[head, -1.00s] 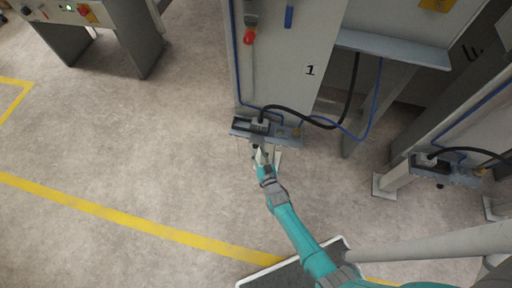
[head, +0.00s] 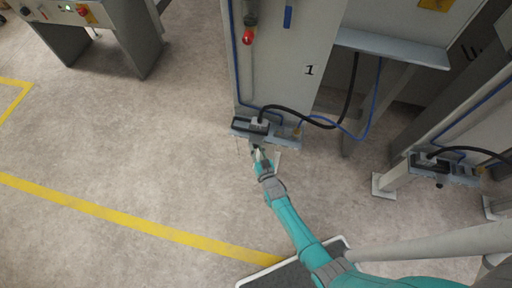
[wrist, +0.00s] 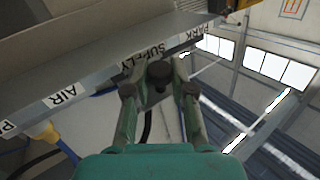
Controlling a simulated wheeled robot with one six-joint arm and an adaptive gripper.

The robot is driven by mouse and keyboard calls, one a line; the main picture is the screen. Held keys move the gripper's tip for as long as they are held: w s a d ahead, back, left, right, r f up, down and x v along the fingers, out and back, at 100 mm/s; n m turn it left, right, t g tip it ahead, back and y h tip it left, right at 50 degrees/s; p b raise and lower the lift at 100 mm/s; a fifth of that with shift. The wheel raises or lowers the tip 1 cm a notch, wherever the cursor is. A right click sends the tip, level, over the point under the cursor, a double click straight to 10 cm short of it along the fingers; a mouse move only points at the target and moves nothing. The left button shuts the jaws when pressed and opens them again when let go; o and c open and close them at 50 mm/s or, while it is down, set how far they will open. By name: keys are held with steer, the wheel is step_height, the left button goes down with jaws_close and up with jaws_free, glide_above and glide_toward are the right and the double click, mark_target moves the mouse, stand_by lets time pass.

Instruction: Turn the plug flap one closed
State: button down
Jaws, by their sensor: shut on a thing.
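A grey bracket (head: 286,132) with a dark plug unit (head: 248,127) is fixed low on the panel marked 1 in the head view. My gripper (head: 257,150) is at its front lower edge. In the wrist view, a labelled ledge (wrist: 105,84) reads "AIR", "SUPPLY" and "PARK". Below "SUPPLY" is a dark round knob (wrist: 159,76), which I take to be the handle of plug flap one. My gripper (wrist: 160,92) is shut on this knob, one finger at each side. The flap's own face is hidden, so its angle cannot be told.
A black cable (head: 335,112) and a blue hose (head: 368,118) loop right of the bracket. A similar bracket (head: 447,170) is on the neighbouring unit at the right. A control cabinet (head: 95,30) stands at the back left. The floor to the left is clear.

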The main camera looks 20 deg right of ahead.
mark_target(256, 142)
steer(key=shift+r+g, duration=0.15)
steer(key=shift+g, duration=0.15)
steer(key=shift+r+m+g, duration=0.55)
steer(key=shift+m+g, duration=0.25)
steer(key=shift+g, duration=0.4)
steer(key=shift+w+d+r+m+g+y, duration=0.2)
steer(key=shift+r+m+g+y, duration=0.3)
steer(key=shift+g, duration=0.4)
steer(key=shift+w+d+r+m+g+y, duration=0.15)
steer(key=shift+r+m+g+y, duration=0.15)
steer(key=shift+g, duration=0.3)
steer(key=g, duration=0.1)
steer(key=w+r+m+g+y, duration=0.1)
steer(key=shift+d+r+g, duration=0.1)
steer(key=shift+d+g, duration=0.15)
steer(key=shift+g, duration=0.15)
steer(key=shift+w+d+r+m+g+y, duration=0.15)
steer(key=shift+w+d+m+g+y, duration=0.15)
steer(key=shift+g+y, duration=0.35)
steer(key=shift+w+d+r+m+g+y, duration=0.1)
steer(key=shift+w+r+m+g+y, duration=0.1)
steer(key=shift+m+g+y, duration=0.45)
steer(key=shift+n+g, duration=0.25)
steer(key=shift+g, duration=0.15)
